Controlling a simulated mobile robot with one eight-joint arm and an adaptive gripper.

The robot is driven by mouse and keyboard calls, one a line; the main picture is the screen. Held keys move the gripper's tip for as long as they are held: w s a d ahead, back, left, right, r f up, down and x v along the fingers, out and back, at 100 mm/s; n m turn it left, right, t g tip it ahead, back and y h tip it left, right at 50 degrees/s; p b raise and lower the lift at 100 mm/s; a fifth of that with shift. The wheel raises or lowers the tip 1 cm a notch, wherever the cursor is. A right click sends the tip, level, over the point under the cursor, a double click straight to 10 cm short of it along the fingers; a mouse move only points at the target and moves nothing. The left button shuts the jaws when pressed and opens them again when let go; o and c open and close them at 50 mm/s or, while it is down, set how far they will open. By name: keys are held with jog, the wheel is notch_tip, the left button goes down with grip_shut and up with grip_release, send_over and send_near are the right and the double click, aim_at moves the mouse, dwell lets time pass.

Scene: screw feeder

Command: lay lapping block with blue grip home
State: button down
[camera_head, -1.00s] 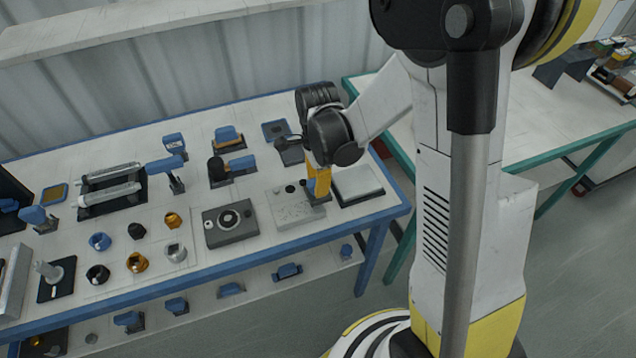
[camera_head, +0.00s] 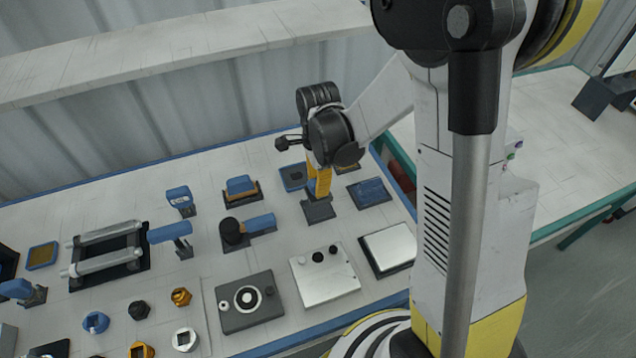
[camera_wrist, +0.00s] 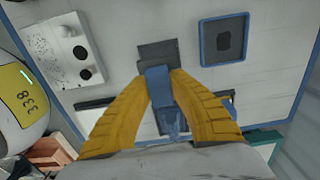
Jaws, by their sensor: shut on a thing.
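My gripper (camera_wrist: 159,88) has yellow fingers and is shut on the blue grip (camera_wrist: 158,80) of the lapping block. The block's dark grey body (camera_wrist: 157,52) shows beyond the fingertips in the wrist view. In the head view my gripper (camera_head: 319,190) points down, with the dark block (camera_head: 318,210) below it. The fingers hide most of the grip there. I cannot tell whether the block touches the bench. A dark pad with blue on it (camera_head: 370,192) lies just right of the block, and a blue shape shows between my fingers in the wrist view (camera_wrist: 172,124).
A blue-rimmed tray (camera_head: 293,177) lies behind and left of the block. In front are a white plate with black knobs (camera_head: 325,276), a black-framed white plate (camera_head: 389,247) and a grey box with a dial (camera_head: 249,301). A blue-handled tool (camera_head: 250,228) stands left.

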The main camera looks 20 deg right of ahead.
jog(key=shift+w+f, duration=0.1)
jog(key=shift+f+b, duration=2.15)
jog(key=shift+f+b, duration=0.2)
jog(key=shift+b, duration=0.25)
jog(key=shift+f+b, duration=0.5)
jog(key=shift+f+b, duration=0.35)
jog(key=shift+b, duration=0.15)
jog(key=c, duration=1.2)
grip_release()
jog(key=shift+c, duration=0.2)
